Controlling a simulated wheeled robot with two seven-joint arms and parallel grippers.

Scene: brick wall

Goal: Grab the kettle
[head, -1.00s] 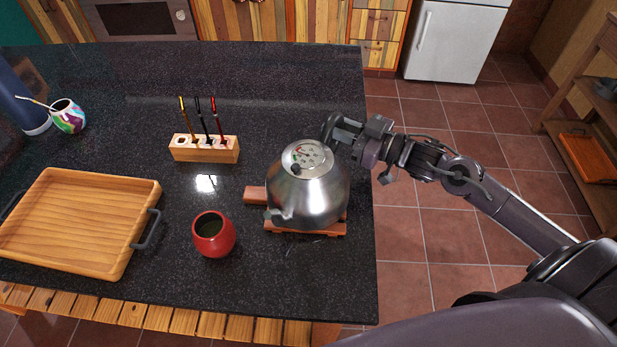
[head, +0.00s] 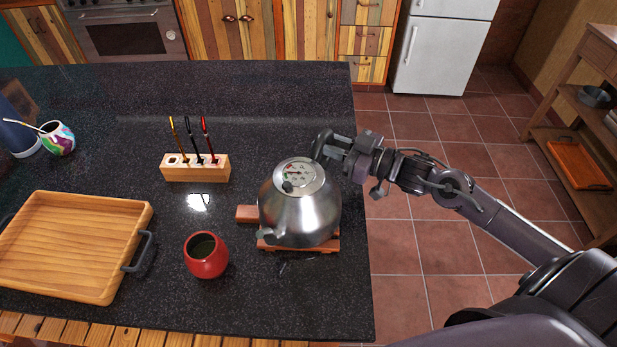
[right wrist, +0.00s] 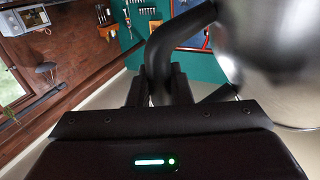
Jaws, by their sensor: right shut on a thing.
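The silver kettle (head: 300,214) stands upright on a reddish wooden board (head: 246,214) near the right edge of the dark countertop. Its spout points toward the front left. My right gripper (head: 332,146) reaches in from the right, at the kettle's upper right side. In the right wrist view, my right gripper (right wrist: 160,88) is shut on the kettle's dark curved handle (right wrist: 163,42), with a finger on each side. The kettle's shiny body (right wrist: 278,35) fills the upper right there. My left gripper is not in view.
A red cup (head: 206,256) stands left of the kettle. A wooden tray (head: 128,268) lies at the left. A wooden holder (head: 195,169) with several straws stands behind. A colourful cup (head: 59,139) is far left. The counter's back middle is clear.

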